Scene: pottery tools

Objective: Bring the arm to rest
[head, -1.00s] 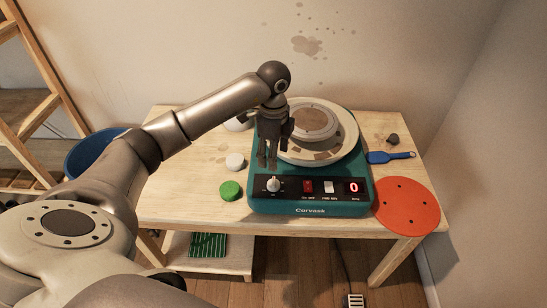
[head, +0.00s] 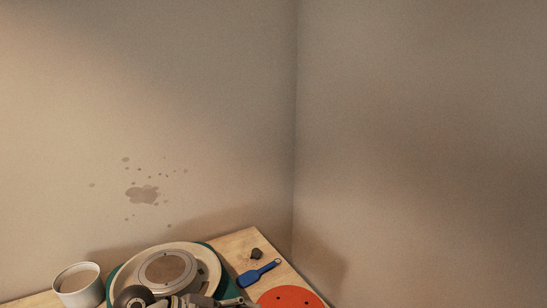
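Part of my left arm shows at the bottom edge of the head view, in front of the pottery wheel (head: 208,262). My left gripper (head: 240,302) lies low there, cut by the frame edge, pointing right near the red disc (head: 290,297). Its fingers are too small and cropped to tell open from shut. I see nothing held in it. My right gripper is not in view.
A blue tool (head: 259,273) and a small dark lump (head: 256,254) lie on the wooden table (head: 238,243) to the right.

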